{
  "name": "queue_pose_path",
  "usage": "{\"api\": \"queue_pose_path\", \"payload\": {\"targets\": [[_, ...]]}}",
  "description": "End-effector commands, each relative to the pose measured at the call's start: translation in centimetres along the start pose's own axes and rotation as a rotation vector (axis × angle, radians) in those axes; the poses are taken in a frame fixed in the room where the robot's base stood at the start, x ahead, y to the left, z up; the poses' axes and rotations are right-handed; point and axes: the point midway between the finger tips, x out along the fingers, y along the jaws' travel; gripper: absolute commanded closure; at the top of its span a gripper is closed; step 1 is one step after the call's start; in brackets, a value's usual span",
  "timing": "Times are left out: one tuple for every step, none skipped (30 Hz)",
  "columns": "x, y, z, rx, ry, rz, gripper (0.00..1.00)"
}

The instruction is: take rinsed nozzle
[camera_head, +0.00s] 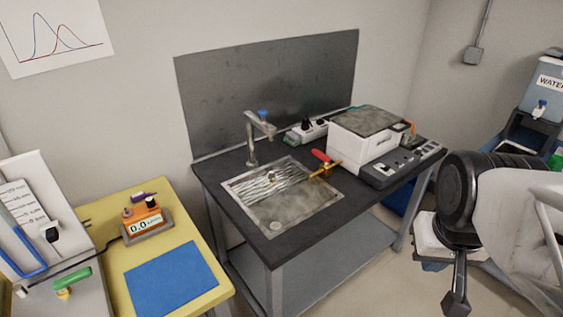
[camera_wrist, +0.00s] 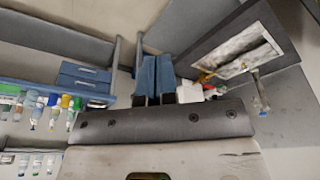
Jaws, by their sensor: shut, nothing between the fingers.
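A sink (camera_head: 305,210) is set in the dark bench top. Thin pale streaks like running water cover its left part. A small light piece with a dark spot (camera_head: 271,177) lies among the streaks; it may be the nozzle, but it is too small to tell. A brass fitting with a red handle (camera_head: 324,165) sits at the sink's right edge. My gripper (camera_head: 456,302) is shut and empty, pointing down to the right of the bench, well away from the sink. In the wrist view the sink (camera_wrist: 245,57) is at the upper right.
A tap (camera_head: 252,135) stands behind the sink. A white instrument (camera_head: 360,145) stands right of it. A yellow table (camera_head: 165,208) with a blue mat (camera_head: 172,277) and an orange meter (camera_head: 146,222) is at the left. A water tank (camera_head: 545,85) stands at the far right.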

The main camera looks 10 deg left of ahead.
Motion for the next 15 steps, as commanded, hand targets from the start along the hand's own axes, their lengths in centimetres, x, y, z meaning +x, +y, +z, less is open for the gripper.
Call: {"api": "queue_pose_path", "payload": {"targets": [[0.00, 0.00, 0.00, 0.000, 0.000, 0.000, 1.00], [0.00, 0.00, 0.00, 0.000, 0.000, 0.000, 1.00], [0.00, 0.00, 0.00, 0.000, 0.000, 0.000, 1.00], [0.00, 0.00, 0.00, 0.000, 0.000, 0.000, 1.00], [0.00, 0.00, 0.00, 0.000, 0.000, 0.000, 1.00], [0.00, 0.00, 0.00, 0.000, 0.000, 0.000, 0.98], [0.00, 0.00, 0.00, 0.000, 0.000, 0.000, 0.94], [0.00, 0.00, 0.00, 0.000, 0.000, 0.000, 0.89], [0.00, 0.00, 0.00, 0.000, 0.000, 0.000, 0.83], [0.00, 0.00, 0.00, 0.000, 0.000, 0.000, 0.79], [0.00, 0.00, 0.00, 0.000, 0.000, 0.000, 0.74], [0.00, 0.00, 0.00, 0.000, 0.000, 0.000, 0.68], [0.00, 0.00, 0.00, 0.000, 0.000, 0.000, 0.63], [0.00, 0.00, 0.00, 0.000, 0.000, 0.000, 0.59], [0.00, 0.00, 0.00, 0.000, 0.000, 0.000, 0.53]]}}
